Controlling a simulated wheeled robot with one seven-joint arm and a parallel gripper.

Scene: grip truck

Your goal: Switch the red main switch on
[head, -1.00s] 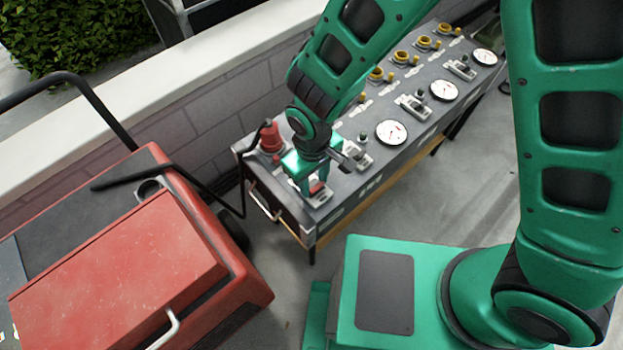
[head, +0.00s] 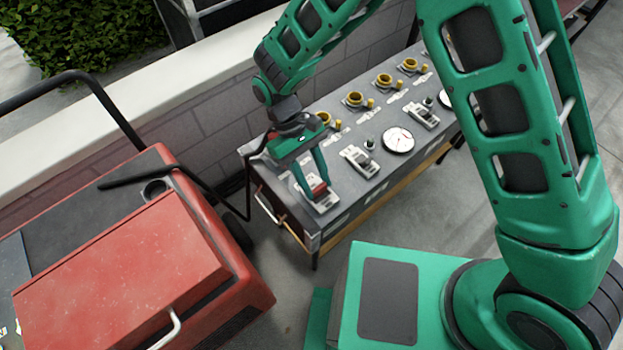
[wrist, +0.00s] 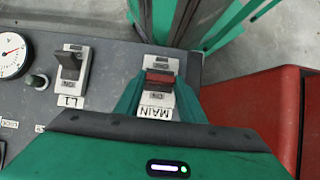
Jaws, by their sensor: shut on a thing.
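The red main switch (head: 319,190) sits in a pale plate at the near left end of the grey control panel. In the wrist view its red lever (wrist: 160,78) stands above a white label that reads MAIN, upside down. My gripper (head: 312,178) reaches down to it from the wall side, tilted. Its two green fingers are on either side of the red lever and shut on it. In the wrist view the fingers cover the plate's sides. I cannot tell for sure which position the lever is in.
A switch labelled L1 (wrist: 70,66) with a dark lever stands beside the main switch. Gauges (head: 398,140), green knobs and yellow sockets (head: 354,99) line the panel. A red machine (head: 120,255) with a black handle stands close at left. A low wall runs behind.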

